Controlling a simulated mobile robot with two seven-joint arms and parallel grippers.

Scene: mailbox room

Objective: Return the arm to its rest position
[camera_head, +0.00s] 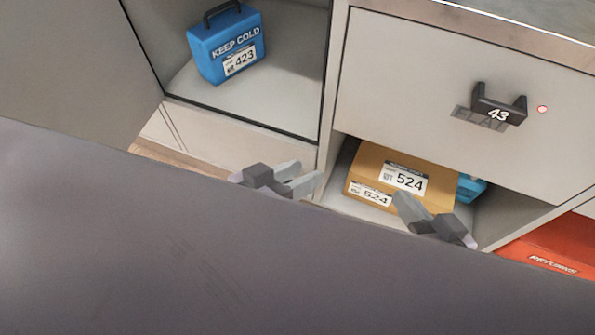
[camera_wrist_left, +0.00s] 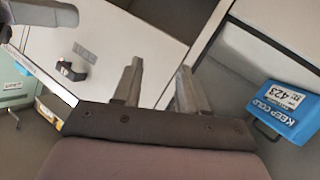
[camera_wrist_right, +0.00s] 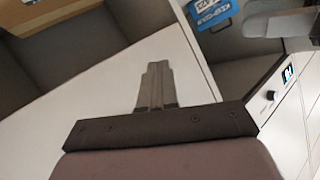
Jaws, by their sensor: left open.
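My left gripper (camera_head: 306,179) is in the middle of the head view, in front of the post between two open compartments. Its fingers stand apart with nothing between them, as the left wrist view shows (camera_wrist_left: 158,85). My right gripper (camera_head: 402,204) is further right in the head view, in front of a cardboard box (camera_head: 371,165) labelled 524. In the right wrist view its fingers (camera_wrist_right: 157,70) lie together and hold nothing visible. Most of both arms is hidden in the head view by a large dark surface across the bottom.
A blue KEEP COLD box (camera_head: 223,45), labelled 423, stands in the left open compartment. A closed front with handle 43 (camera_head: 497,106) is above the cardboard box. Something blue (camera_head: 469,188) sits beside that box. A red RETURNS bin (camera_head: 549,250) is at the right.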

